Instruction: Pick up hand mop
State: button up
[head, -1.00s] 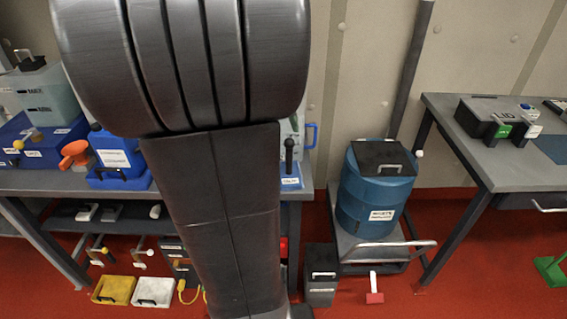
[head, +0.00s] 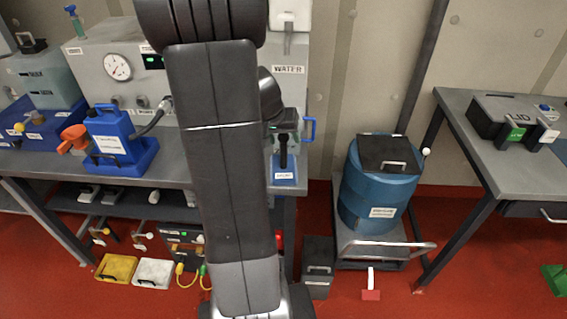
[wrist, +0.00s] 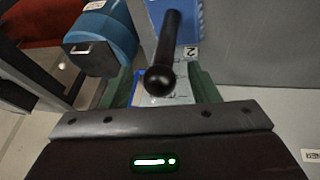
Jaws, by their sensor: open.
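What looks like the hand mop, a dark upright handle with a rounded knob (head: 283,150), stands at a blue labelled holder (head: 285,176) on the right end of the left bench. In the wrist view the black handle (wrist: 168,42) points toward the camera, with its knob near the middle. My gripper (wrist: 163,80) is open, with green fingers on either side of the handle; I cannot tell whether they touch it. The mop's lower end is hidden. In the head view my arm hides most of the gripper.
The left bench holds a gauge panel (head: 117,62) and a blue jug (head: 112,135). A blue drum (head: 376,195) stands on a cart to the right. A second bench (head: 510,165) carries a dark lidded case (head: 505,117).

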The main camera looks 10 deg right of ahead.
jog(key=shift+d+f, duration=0.1)
jog(key=shift+f, duration=0.05)
grip_shut()
dwell(0.4)
notch_tip(320, 180, up, 18)
dwell(0.5)
